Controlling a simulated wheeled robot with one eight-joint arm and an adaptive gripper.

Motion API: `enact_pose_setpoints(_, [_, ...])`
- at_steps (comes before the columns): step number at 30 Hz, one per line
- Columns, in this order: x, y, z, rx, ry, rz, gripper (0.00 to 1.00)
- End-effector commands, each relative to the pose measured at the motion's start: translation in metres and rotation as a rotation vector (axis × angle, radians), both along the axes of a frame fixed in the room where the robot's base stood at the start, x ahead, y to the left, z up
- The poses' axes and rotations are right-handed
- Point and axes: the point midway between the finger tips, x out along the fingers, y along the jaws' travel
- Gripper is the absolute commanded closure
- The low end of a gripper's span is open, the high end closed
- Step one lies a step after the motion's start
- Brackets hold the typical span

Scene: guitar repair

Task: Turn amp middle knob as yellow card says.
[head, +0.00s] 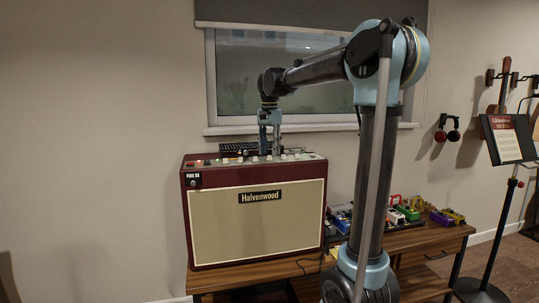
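The amp (258,220) is a dark red cabinet with a cream front and a "Halvenwood" plate, standing on a wooden bench. A row of small pale knobs (297,156) runs along its top panel. My gripper (270,151) points straight down over the middle of this row, with its fingertips at or just above knob height. Its two fingers show a narrow gap. The knob below it is mostly hidden, and I cannot tell whether the fingers touch it. Knob marks are too small to read. I cannot make out a yellow card.
The wooden bench (265,275) carries colourful pedals (405,212) right of the amp. A dark slatted object (238,148) sits behind the amp under the window. A music stand with a red-topped sheet (507,140) stands at right. Headphones (447,130) and a guitar hang on the wall.

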Motion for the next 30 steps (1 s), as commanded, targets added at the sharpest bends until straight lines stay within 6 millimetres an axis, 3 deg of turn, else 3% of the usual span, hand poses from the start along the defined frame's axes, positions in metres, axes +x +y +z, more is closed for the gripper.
enact_pose_setpoints(9, [0.001, 0.0, 0.06, 0.0, 0.0, 0.0, 0.63])
enact_pose_setpoints(15, [0.001, 0.0, 0.088, 0.0, 0.0, 0.0, 0.63])
enact_pose_setpoints(21, [0.001, 0.0, 0.1, 0.0, 0.0, 0.0, 0.63])
enact_pose_setpoints(30, [0.001, 0.0, 0.101, 0.0, 0.0, 0.0, 0.63])
